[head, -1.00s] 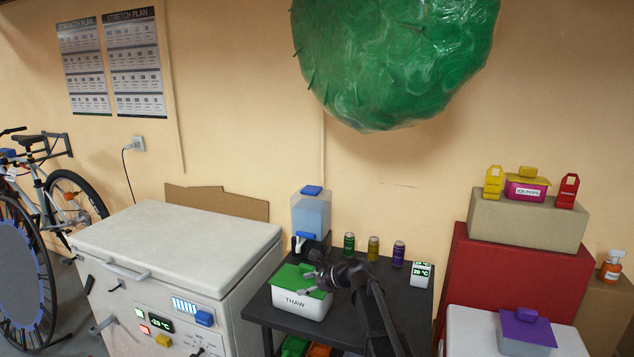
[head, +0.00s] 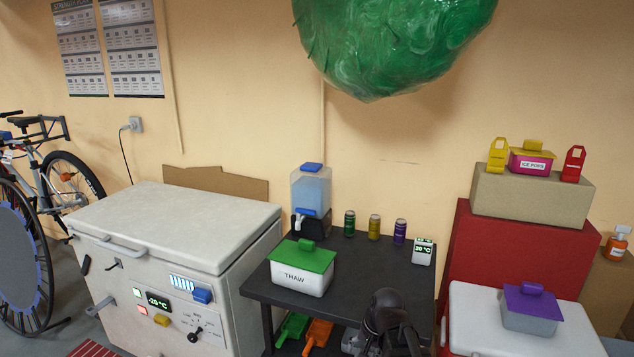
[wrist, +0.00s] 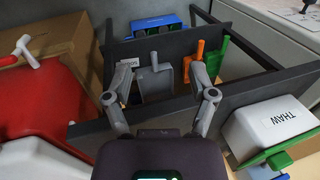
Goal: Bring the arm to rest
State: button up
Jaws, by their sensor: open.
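My arm (head: 388,322) shows at the bottom of the head view, low in front of the dark table (head: 350,262). The fingertips cannot be made out clearly there. In the wrist view my gripper (wrist: 168,82) has its two fingers spread apart with nothing held between them. Past the fingers are the table's dark frame and its lower shelf, with a grey scoop-like item (wrist: 155,80) in line with the gap. I cannot tell the distance to it.
The white THAW box (head: 300,280) with green lid stands on the table. A water dispenser (head: 311,190) and several cans stand behind it. A white chest freezer (head: 190,225) is at left. A red box (head: 500,260) and a white box (head: 520,330) are at right.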

jog(key=s+d+f+n+g+h+b, duration=0.1)
jog(key=s+d+f+n+h+b, duration=0.2)
jog(key=s+d, duration=0.35)
notch_tip(320, 180, up, 14)
jog(key=a+n+p, duration=0.1)
jog(key=p, duration=1.4)
jog(key=shift+r, duration=0.2)
jog(key=shift+s, duration=0.1)
dwell(1.1)
